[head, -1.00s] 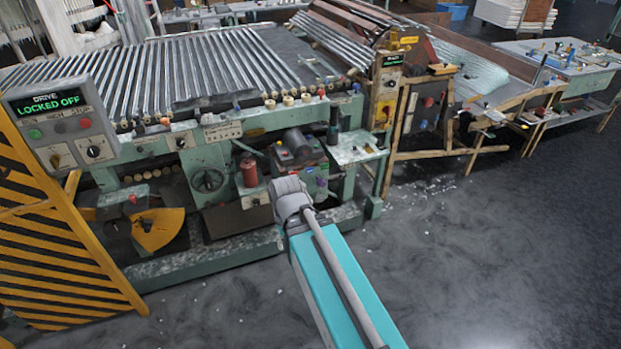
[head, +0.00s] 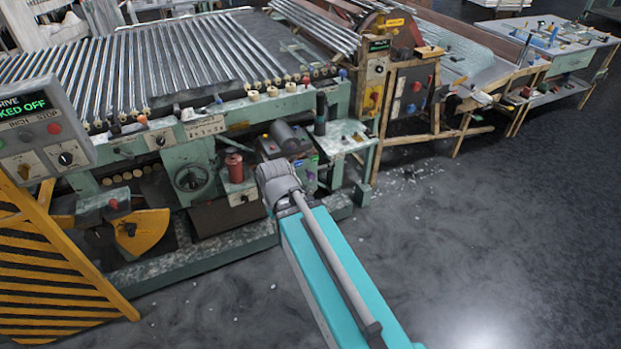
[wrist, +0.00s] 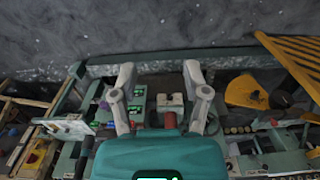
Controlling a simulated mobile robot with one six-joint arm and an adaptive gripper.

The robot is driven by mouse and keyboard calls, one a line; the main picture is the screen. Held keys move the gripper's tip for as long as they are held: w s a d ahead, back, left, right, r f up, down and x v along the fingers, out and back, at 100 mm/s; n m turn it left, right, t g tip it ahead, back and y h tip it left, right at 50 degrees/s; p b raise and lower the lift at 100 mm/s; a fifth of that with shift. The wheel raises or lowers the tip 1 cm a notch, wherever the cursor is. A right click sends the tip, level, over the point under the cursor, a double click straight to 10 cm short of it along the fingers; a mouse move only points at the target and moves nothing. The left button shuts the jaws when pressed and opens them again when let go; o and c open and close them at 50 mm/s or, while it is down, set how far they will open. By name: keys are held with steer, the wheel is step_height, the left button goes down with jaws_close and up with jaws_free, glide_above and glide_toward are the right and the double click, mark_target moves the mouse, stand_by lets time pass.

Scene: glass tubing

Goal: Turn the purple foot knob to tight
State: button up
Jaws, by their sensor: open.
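The purple foot knob (head: 311,176) is a small purple spot on the green machine, just right of the grey end of my arm in the head view. In the wrist view a small purple knob (wrist: 104,104) shows just left of my left finger. My gripper (wrist: 159,70) is open, with its two grey fingers apart and nothing held between them. The knob is outside the gap between the fingers. My arm hides the gripper in the head view. The knob's setting and markings are too small to read.
A red cylinder (head: 234,167) and a handwheel (head: 190,179) are left of my arm. A control box (head: 38,130) shows part of a locked-off message. A yellow striped guard (head: 55,270) stands at left. The floor (head: 480,240) at right is clear.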

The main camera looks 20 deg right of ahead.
steer(key=o, duration=0.4)
steer(key=shift+w+f+b, duration=0.15)
steer(key=shift+f+b, duration=0.15)
steer(key=shift+c, duration=0.2)
steer(key=w+f+n+t+y+b, duration=0.3)
steer(key=w+f+t+y+b, duration=0.1)
steer(key=w+f+b, duration=0.8)
steer(key=m+t+h+b, duration=0.4)
steer(key=t+b, duration=1)
steer(key=b, duration=2)
glide_toward(312, 179)
steer(key=s+n+h, duration=0.1)
steer(key=s, duration=0.2)
steer(key=shift+a+r, duration=0.15)
steer(key=shift+a, duration=0.2)
steer(key=w, duration=1.3)
steer(key=shift+w+d, duration=0.35)
steer(key=shift+d, duration=0.05)
